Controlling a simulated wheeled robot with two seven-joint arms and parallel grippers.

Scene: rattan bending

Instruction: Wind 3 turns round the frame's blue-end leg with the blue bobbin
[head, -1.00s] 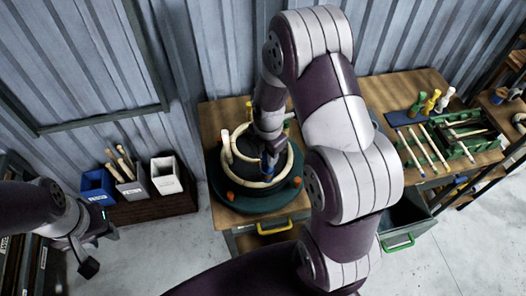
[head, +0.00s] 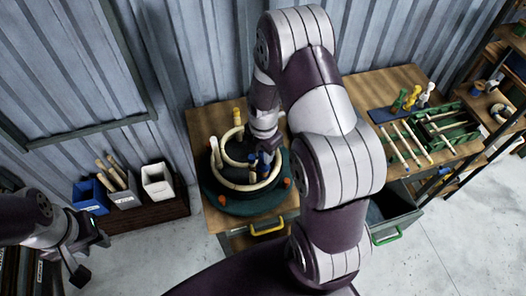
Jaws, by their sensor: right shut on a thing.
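The rattan frame (head: 228,186), pale rings with upright legs, sits on a dark green round turntable (head: 222,205) on the wooden bench. One leg has a yellow end (head: 237,116). The blue-end leg (head: 252,164) stands at the front right of the rings, its blue tip showing. My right gripper (head: 265,150) reaches down over the frame, shut on the dark blue bobbin (head: 266,160), just right of that leg. The bobbin is small and partly hidden by the gripper; any strand or turns cannot be made out. My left gripper (head: 92,257) is open and empty at the lower left.
Blue, grey and white bins (head: 157,181) stand at the left. An open drawer (head: 392,212) juts out below the bench.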

